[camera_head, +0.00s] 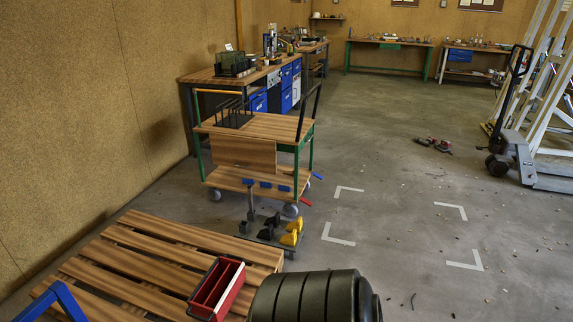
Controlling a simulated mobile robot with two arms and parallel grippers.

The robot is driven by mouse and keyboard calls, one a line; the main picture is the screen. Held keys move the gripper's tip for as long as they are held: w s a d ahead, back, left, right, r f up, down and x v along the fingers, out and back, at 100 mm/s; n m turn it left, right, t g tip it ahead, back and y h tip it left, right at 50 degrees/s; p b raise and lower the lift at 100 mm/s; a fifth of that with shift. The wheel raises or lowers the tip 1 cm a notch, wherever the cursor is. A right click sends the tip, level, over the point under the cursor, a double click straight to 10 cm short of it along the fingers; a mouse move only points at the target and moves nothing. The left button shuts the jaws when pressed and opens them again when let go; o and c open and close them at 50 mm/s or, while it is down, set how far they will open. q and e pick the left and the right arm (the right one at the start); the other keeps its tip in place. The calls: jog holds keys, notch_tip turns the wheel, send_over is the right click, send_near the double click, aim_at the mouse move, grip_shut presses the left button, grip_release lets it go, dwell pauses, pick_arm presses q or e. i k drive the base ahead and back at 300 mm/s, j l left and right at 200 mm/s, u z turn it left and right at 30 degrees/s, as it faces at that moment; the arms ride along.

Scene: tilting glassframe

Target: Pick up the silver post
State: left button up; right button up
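A slim grey upright post (251,203) stands in front of the wooden cart, near its lower shelf. It is small in the picture, and I cannot tell for certain that it is the silver post. Neither of my grippers is in view.
The wooden cart (267,126) has green legs and wheels. A wooden pallet (130,262) carries a red box (217,288) at lower left. A dark ribbed cylinder (312,297) is at bottom centre. A pallet truck (512,150) is at right. Floor between white corner marks is clear.

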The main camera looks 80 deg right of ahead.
aim_at(251, 205)
jog(key=l+z, duration=0.6)
jog(key=z, duration=0.2)
jog(key=i+l+z, duration=0.15)
jog(key=l+z, duration=0.25)
jog(key=j, duration=0.1)
